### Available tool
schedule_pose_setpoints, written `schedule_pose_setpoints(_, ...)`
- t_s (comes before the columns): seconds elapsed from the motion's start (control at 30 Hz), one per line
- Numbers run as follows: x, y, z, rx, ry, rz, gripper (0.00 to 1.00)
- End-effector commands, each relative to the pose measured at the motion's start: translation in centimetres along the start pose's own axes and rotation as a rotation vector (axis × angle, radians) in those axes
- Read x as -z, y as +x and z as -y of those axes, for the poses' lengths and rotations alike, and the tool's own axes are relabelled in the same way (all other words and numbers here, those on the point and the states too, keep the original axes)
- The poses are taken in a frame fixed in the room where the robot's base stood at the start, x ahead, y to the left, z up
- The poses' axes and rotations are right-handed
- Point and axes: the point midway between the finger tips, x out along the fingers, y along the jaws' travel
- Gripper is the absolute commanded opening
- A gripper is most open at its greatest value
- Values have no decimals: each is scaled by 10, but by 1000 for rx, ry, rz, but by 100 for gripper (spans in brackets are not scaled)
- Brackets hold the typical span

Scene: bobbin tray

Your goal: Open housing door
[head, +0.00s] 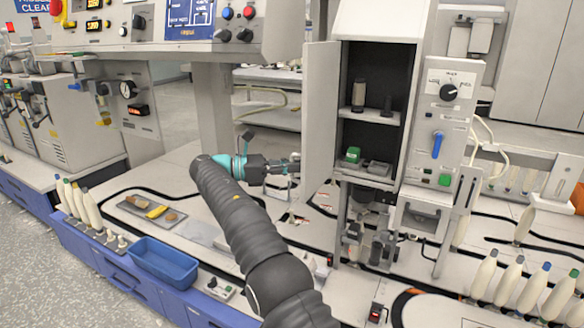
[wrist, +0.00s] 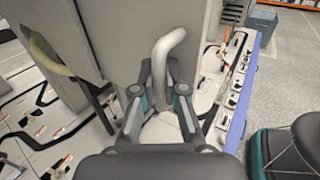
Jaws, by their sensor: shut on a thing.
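The housing (head: 380,28) is a tall light grey cabinet in the head view, with a dark interior and shelves. Its door (head: 320,105) is swung open on the left side, and the inside shows. My gripper (head: 290,165) is at the outer face of the door, low down. In the wrist view my gripper (wrist: 162,82) is shut on the door handle (wrist: 168,42), a curved grey bar that rises between the two fingers. The door panel (wrist: 110,40) stands just behind the handle there. The handle is mostly hidden by my gripper in the head view.
A green item (head: 352,155) sits on the housing's lower shelf. A control panel (head: 443,120) with a knob is right of the opening. A blue bin (head: 163,262), a grey tray (head: 150,210) and white bobbins (head: 92,208) stand at the left. Bench surface below my arm is mostly clear.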

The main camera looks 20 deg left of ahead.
Motion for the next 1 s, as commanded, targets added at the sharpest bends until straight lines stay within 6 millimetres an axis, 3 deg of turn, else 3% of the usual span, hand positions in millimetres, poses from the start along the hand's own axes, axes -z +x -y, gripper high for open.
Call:
schedule_pose_setpoints(0.43,-1,2,0,3,-1,1,0)
schedule_pose_setpoints(0.5,-1,2,-1,3,-1,1,26)
schedule_pose_setpoints(0.57,-1,2,0,3,0,1,37)
schedule_pose_setpoints(1.0,0,-1,0,0,0,0,37)
